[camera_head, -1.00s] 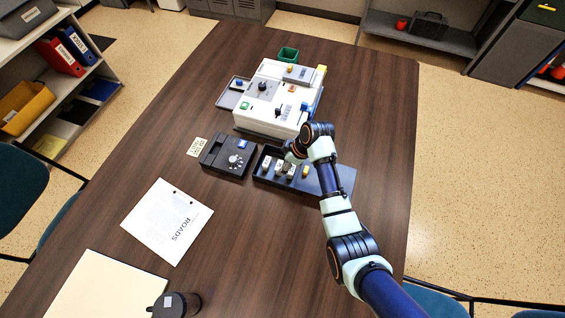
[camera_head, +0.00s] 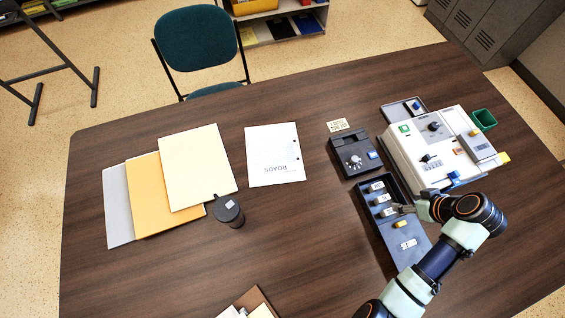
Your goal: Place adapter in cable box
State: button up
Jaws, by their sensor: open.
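A long dark box (camera_head: 365,205) lies on the table in front of the white machine. It holds several small adapter-like pieces: pale grey ones (camera_head: 376,187) in a row and a yellow one (camera_head: 402,224). I cannot tell which of them is the adapter. A white label (camera_head: 408,244) shows on the box's nearer part, which looks flat and empty. My gripper (camera_head: 403,209) is over the box's right side, close to the lowest grey piece. Its fingers are small and partly hidden by the wrist; I see nothing held in it, and contact is unclear.
The white machine (camera_head: 425,150) stands just beyond my wrist, with a small tray (camera_head: 390,112) and green bin (camera_head: 484,120) behind.

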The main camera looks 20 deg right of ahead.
jog(key=w+a+r+t+h, duration=0.1)
jog(key=w+a+r, duration=0.35)
jog(key=a, duration=0.35)
jog(key=w+a+r+t, duration=0.2)
jog(key=w+a+r, duration=0.1)
jog(key=w+a, duration=0.4)
jog(key=w+a+r+t+h, duration=0.1)
jog(key=w+a+r, duration=0.3)
jog(key=a, duration=0.6)
jog(key=s+a+r+t+y, duration=0.1)
jog(key=a+r+t, duration=0.1)
jog(key=a+r, duration=0.3)
jog(key=s+a+r+t+y, duration=0.1)
jog(key=a+r, duration=0.4)
jog(key=a, duration=0.7)
jog(key=shift+s+r+t, duration=0.15)
jog(key=shift+s+t, duration=0.2)
jog(key=shift+t, duration=0.25)
jog(key=shift+d, duration=0.1)
